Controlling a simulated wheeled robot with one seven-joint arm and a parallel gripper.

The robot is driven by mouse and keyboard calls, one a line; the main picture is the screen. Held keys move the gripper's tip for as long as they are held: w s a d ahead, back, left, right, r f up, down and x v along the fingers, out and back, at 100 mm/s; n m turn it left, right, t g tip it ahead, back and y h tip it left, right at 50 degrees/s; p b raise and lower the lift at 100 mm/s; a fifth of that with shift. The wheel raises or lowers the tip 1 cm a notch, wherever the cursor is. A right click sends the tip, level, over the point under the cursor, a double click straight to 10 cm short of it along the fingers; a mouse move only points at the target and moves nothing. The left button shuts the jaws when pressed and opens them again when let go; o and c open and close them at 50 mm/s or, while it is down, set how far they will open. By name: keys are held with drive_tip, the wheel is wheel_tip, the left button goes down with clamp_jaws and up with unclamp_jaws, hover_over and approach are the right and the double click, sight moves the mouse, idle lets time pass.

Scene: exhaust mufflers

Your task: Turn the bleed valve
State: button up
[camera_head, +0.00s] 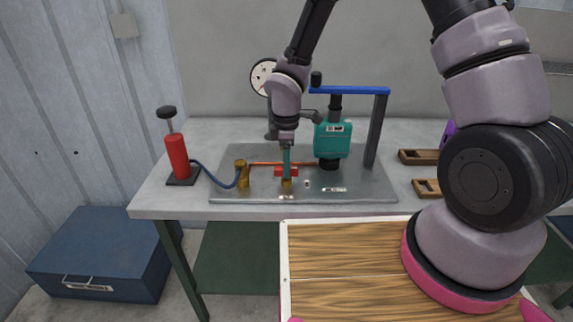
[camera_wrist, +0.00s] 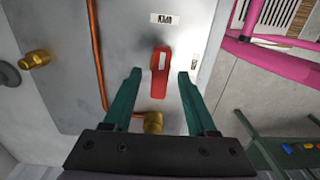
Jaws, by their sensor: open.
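The bleed valve appears to be the red handle (camera_head: 279,172) above a brass fitting (camera_head: 287,183) near the front of a grey metal plate (camera_head: 225,190). In the wrist view the red handle (camera_wrist: 160,74) lies roughly lengthwise up the picture, with the brass fitting (camera_wrist: 153,123) below it. My gripper (camera_head: 287,163) points down over the handle from above. Its teal fingers stand open on either side of the handle in the wrist view (camera_wrist: 160,77), with visible gaps on both sides. Any contact is not visible. The head view partly hides the handle behind the fingers.
A copper pipe (camera_head: 262,163) runs across the plate. A teal unit (camera_head: 332,140) under a blue-topped frame (camera_head: 350,90) stands close to the right. A red hand pump (camera_head: 177,157) with a blue hose (camera_head: 215,179) is at left. Wooden pieces (camera_head: 418,157) lie at right.

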wheel_tip(320, 180, up, 10)
drive_tip(key=shift+r, duration=0.25)
idle(0.3)
drive_tip(key=s+d+r+m+t, duration=0.1)
drive_tip(key=d+r+m+t, duration=0.2)
drive_tip(key=d+r+m, duration=1.05)
drive_tip(key=s+d+r+m+t+y, duration=0.1)
drive_tip(key=s+d+r+m+t, duration=0.1)
drive_tip(key=s+d+r+m, duration=0.2)
drive_tip(key=s+d+r+m+t+y, duration=0.1)
drive_tip(key=s+d+r+m+t, duration=0.1)
drive_tip(key=s+d+r+m, duration=0.2)
drive_tip(key=v, duration=0.7)
drive_tip(key=shift+w+r, duration=0.2)
drive_tip(key=shift+r, duration=0.25)
drive_tip(key=shift+m, duration=0.25)
idle(2.1)
